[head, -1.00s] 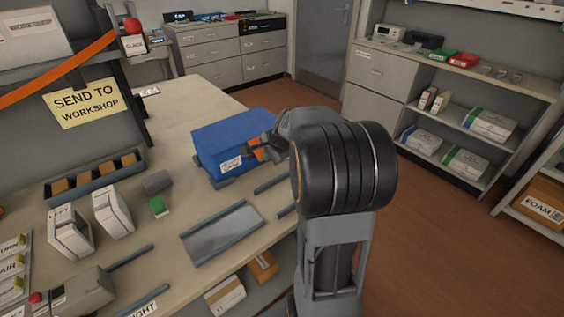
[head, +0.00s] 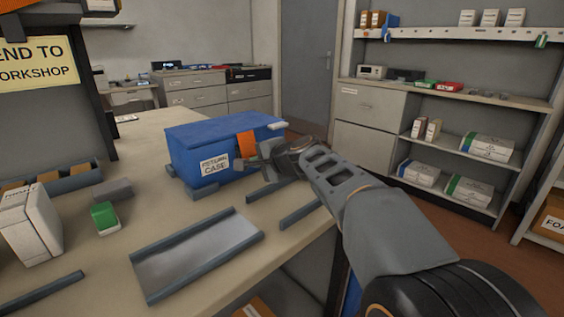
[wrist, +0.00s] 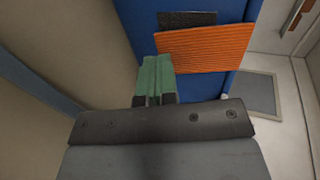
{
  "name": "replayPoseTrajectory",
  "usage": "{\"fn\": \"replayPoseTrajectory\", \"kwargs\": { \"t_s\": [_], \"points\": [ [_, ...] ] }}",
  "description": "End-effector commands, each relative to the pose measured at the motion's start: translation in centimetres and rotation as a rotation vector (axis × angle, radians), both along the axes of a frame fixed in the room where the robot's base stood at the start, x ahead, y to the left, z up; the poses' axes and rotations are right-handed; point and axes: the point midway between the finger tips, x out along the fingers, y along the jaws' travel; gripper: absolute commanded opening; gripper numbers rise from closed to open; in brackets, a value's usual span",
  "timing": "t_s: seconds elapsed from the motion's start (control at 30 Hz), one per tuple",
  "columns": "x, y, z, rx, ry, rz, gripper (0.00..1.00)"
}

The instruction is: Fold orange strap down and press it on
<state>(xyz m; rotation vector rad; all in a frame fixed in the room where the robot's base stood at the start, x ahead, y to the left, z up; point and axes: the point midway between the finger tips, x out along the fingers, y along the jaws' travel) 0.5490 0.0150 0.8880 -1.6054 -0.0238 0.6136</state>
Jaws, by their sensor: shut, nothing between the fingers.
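The blue return case (head: 190,150) stands on the bench with its lid shut and a white label on its front. The orange strap (head: 246,145) shows at the case's front, right of the label. In the wrist view the ribbed strap (wrist: 210,47) overlaps the lower edge of a dark patch (wrist: 187,19) on the blue face. My gripper (head: 244,164) is shut and empty at the strap's lower end. In the wrist view its green-padded fingertips (wrist: 155,76) are together by the strap's lower left corner. I cannot tell whether they touch it or whether the strap lies flat.
A grey tray (head: 155,283) lies on the bench in front of the case, with dark rails (head: 300,215) to its right. A green-topped block (head: 105,217) and a white cartridge box (head: 27,222) stand at left. The bench's right edge is close under my arm.

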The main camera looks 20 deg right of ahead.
Motion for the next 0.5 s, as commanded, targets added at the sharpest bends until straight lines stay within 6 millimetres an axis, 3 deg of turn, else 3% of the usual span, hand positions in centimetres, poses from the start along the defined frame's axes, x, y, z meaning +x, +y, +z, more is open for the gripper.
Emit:
{"fn": "replayPoseTrajectory", "kwargs": {
  "t_s": [0.03,0.5],
  "points": [
    [0.3,0.6,-0.8,-0.001,0.001,0.009,0.0],
    [1.9,1.7,-1.1,-0.002,0.004,0.016,0.0]
  ]
}}
